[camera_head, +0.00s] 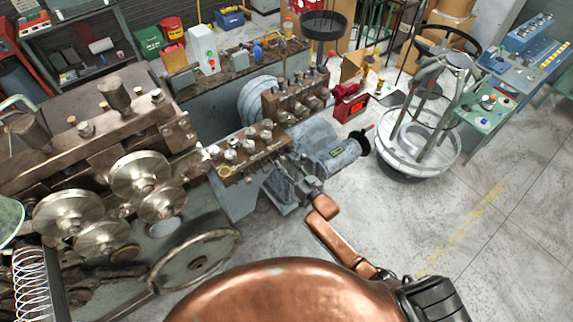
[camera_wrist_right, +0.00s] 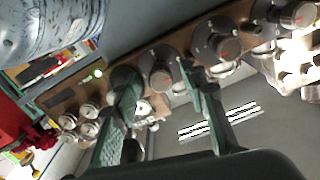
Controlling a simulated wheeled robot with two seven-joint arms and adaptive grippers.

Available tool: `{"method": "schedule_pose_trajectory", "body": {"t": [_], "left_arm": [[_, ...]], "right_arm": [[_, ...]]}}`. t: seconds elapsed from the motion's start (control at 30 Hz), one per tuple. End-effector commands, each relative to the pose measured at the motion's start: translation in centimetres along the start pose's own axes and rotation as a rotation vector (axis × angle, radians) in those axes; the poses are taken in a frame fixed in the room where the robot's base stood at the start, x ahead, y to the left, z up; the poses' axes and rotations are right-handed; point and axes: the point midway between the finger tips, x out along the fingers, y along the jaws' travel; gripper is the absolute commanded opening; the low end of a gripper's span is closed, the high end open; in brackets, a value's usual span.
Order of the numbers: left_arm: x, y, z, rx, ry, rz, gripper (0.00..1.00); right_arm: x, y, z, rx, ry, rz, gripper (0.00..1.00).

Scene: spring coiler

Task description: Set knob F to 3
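A brown panel (camera_head: 262,153) with a row of metal knobs (camera_head: 231,154) sits in the middle of the head view. A second brown panel with knobs (camera_head: 297,104) stands behind it. Letters and numbers are too small to read, so I cannot tell which knob is F. My right gripper (camera_head: 297,172) is small and partly hidden beside the front panel's right end. In the right wrist view, my right gripper (camera_wrist_right: 158,75) is open, its two greenish fingers apart. A round knob with a red mark (camera_wrist_right: 159,72) shows between the fingertips; contact is unclear. My left gripper is not in view.
A blue-grey motor (camera_head: 338,157) lies right of the front panel. Large metal rollers (camera_head: 140,175) are at left, with a handwheel (camera_head: 195,258) below them. The floor at right is clear.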

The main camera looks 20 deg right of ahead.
Motion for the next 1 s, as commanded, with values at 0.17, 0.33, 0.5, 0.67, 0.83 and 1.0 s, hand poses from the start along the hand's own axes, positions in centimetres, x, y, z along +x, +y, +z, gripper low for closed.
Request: {"method": "schedule_pose_trajectory", "body": {"t": [0.17, 0.33, 0.5, 0.67, 0.83, 1.0], "left_arm": [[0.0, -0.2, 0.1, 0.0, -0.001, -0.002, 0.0], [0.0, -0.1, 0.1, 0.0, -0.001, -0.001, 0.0], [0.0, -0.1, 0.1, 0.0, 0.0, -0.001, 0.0], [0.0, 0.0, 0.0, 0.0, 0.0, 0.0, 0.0], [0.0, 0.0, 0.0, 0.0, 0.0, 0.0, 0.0], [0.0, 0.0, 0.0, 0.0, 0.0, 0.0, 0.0]], "right_arm": [[-0.5, 0.0, 0.1, 0.0, -0.001, 0.001, 0.39], [-3.0, 0.0, 0.1, -0.001, -0.001, 0.001, 0.39], [-6.7, 0.0, 0.1, -0.001, -0.002, 0.001, 0.39], [-9.7, 0.1, 0.1, 0.0, -0.001, 0.001, 0.39], [-11.5, 0.1, 0.1, 0.0, -0.001, 0.001, 0.39], [-12.0, 0.0, 0.0, 0.0, 0.0, 0.0, 0.39]]}}
